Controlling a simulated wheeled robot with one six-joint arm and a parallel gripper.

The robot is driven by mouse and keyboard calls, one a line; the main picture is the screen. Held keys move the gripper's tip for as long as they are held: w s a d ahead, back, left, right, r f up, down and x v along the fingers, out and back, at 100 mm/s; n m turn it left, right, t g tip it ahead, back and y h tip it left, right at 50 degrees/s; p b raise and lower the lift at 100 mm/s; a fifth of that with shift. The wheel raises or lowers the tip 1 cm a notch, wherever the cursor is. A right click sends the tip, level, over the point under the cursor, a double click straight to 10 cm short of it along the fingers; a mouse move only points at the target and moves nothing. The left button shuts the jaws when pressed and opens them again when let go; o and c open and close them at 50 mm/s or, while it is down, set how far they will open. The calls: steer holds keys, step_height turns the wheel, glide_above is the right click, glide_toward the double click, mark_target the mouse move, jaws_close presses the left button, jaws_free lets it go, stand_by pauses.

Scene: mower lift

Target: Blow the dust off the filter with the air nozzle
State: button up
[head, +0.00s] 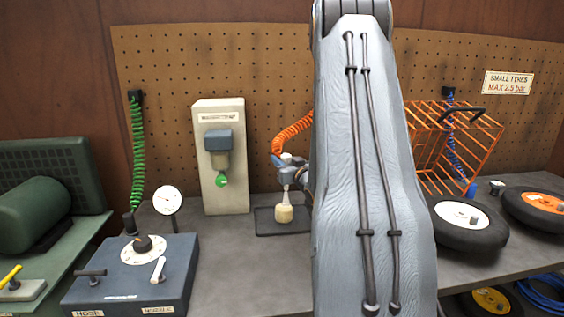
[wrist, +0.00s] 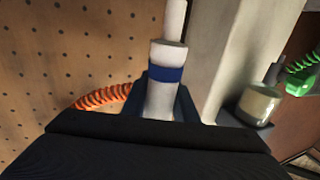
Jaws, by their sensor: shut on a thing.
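My gripper (wrist: 162,103) is shut on the air nozzle (wrist: 167,55), a white tube with a blue band, in the wrist view. In the head view the hand is small and partly hidden behind my own grey arm. The orange coiled hose (head: 292,131) runs down to it there and also shows in the wrist view (wrist: 104,97). A tan, rounded piece that looks like the filter (head: 284,214) is just below the hand, over a dark shallow tray (head: 264,229). I cannot tell whether nozzle and filter touch. Dust is too small to make out.
A cream panel (head: 209,185) with a blue-grey unit stands left of the tray. A blue box with a dial (head: 133,275) and a round gauge (head: 167,200) are further left. An orange cage (head: 480,140) and tyres (head: 468,238) are right.

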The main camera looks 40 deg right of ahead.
steer(key=shift+w+a, duration=0.25)
steer(key=shift+a, duration=0.05)
steer(key=shift+w+a, duration=0.2)
steer(key=shift+a, duration=0.15)
steer(key=shift+w+a, duration=0.1)
steer(key=shift+a, duration=0.1)
stand_by(0.3)
steer(key=shift+s+a, duration=0.25)
steer(key=shift+s, duration=0.2)
steer(key=shift+s+a, duration=0.25)
steer(key=shift+s, duration=0.15)
steer(key=shift+r, duration=0.1)
steer(key=shift+r+p, duration=1.65)
steer(key=shift+r, duration=0.8)
